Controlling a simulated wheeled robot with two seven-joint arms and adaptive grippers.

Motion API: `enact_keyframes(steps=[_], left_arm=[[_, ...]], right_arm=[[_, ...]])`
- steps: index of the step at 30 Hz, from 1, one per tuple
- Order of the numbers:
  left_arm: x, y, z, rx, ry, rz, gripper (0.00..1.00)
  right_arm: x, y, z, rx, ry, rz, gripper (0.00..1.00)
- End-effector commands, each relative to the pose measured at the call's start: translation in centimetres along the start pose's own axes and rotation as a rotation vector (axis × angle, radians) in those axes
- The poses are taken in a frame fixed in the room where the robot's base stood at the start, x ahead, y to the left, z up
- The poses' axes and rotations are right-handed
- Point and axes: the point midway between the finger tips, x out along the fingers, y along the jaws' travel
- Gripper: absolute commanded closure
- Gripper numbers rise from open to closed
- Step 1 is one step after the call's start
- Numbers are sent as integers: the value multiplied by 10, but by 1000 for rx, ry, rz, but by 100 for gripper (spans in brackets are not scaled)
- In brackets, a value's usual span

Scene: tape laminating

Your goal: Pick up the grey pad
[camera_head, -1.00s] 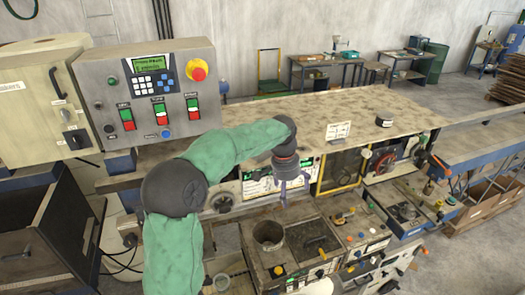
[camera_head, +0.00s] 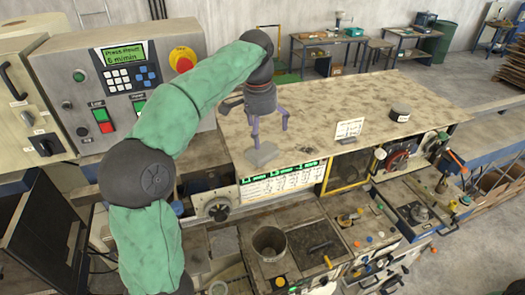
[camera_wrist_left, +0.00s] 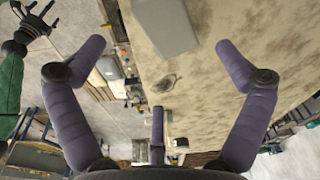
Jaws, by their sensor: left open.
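The grey pad (camera_head: 262,154) lies flat on the worn tabletop near its front left edge. It also shows at the top of the left wrist view (camera_wrist_left: 165,26). My left gripper (camera_head: 268,130) is open and empty, with its purple fingers spread just above and beside the pad. In the left wrist view the left gripper (camera_wrist_left: 158,65) has its fingers wide apart, with the pad beyond them towards the top. My right gripper (camera_wrist_left: 32,20) shows small at the top left of that view, too small to tell its state.
A white sign (camera_head: 349,129) and a dark round roll (camera_head: 400,112) stand on the tabletop (camera_head: 330,100) to the right. The control box (camera_head: 120,85) rises at the left. Below the table edge are a metal pot (camera_head: 269,243) and panels with knobs. The table's middle is clear.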

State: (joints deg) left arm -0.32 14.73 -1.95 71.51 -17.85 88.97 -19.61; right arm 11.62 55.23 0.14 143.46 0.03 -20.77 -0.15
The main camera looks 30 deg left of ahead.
Motion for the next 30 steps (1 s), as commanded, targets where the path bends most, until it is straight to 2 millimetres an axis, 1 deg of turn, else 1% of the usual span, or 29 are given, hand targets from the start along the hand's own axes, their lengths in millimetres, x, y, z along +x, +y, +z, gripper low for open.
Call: enact_keyframes(steps=[1, 3, 6, 11, 18, 21, 24, 30], left_arm=[[9, 0, 1, -1, -3, 1, 0], [18, 0, 1, -1, -3, 1, 0], [26, 0, 1, -2, -1, 0, 0], [35, 0, 2, -1, -1, 1, 0], [67, -1, 6, -1, -2, 1, 0], [77, -1, 5, -1, -1, 1, 0], [82, -1, 5, 0, -1, 1, 0], [82, -1, 5, -1, 0, 1, 0]], right_arm=[[1, 0, 0, 0, 0, 0, 0], [0, 0, 0, 0, 0, 0, 0], [1, 0, 0, 0, 0, 0, 0], [0, 0, 0, 0, 1, 0, 0], [-6, -2, 0, 0, 1, 0, 0], [-7, -3, 0, 0, 1, 0, 0], [-7, -3, 0, 0, 1, 0, 0], [-7, -2, 0, 0, 1, 0, 0]])
